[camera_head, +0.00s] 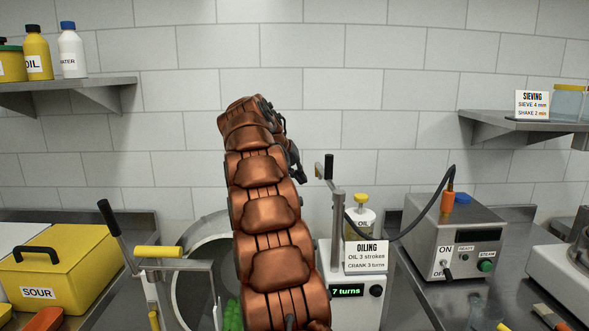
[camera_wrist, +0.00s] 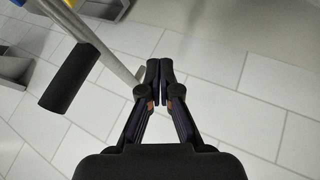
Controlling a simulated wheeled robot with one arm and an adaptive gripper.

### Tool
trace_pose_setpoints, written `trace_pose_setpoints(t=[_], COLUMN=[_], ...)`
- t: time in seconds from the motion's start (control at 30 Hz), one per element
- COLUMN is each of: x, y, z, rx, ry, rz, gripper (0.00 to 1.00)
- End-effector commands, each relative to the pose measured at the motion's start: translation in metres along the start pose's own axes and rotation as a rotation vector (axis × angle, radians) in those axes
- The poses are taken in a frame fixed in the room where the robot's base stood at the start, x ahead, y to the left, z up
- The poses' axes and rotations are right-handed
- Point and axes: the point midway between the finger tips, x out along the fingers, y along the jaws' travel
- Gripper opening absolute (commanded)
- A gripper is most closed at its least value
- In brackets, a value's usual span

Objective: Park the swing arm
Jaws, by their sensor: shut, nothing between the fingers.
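My gripper (camera_head: 300,176) is raised in front of the tiled wall, past the end of my copper-coloured arm. In the wrist view its fingers (camera_wrist: 159,68) are together and empty. A metal rod with a black grip (camera_wrist: 70,78) shows just left of them, apart from them. It looks like the upright grey post (camera_head: 337,228) with a black grip (camera_head: 328,167) in the head view. At left, a metal bracket carries a yellow handle (camera_head: 158,252) and a lever with a black grip (camera_head: 113,222). I cannot tell which of these is the swing arm.
A round drum (camera_head: 186,293) is partly hidden behind my arm. A white unit with a "7 turns" display (camera_head: 347,290) and an oiling sign (camera_head: 366,257) stands right of it. A steam box (camera_head: 452,238) with a cable is further right. Shelves (camera_head: 66,88) flank the wall.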

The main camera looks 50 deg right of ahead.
Motion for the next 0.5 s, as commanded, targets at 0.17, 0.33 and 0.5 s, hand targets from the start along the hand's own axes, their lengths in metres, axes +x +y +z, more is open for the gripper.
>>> trace_pose_setpoints(t=[0.17,0.33,0.5], x=[0.011,0.017,0.02], y=[0.02,0.034,0.038], z=[-0.003,-0.003,-0.003], rx=[0.004,0.001,0.001], ry=[0.001,-0.002,-0.001], rz=[-0.001,-0.001,-0.001], gripper=[0.0,0.0,0.0])
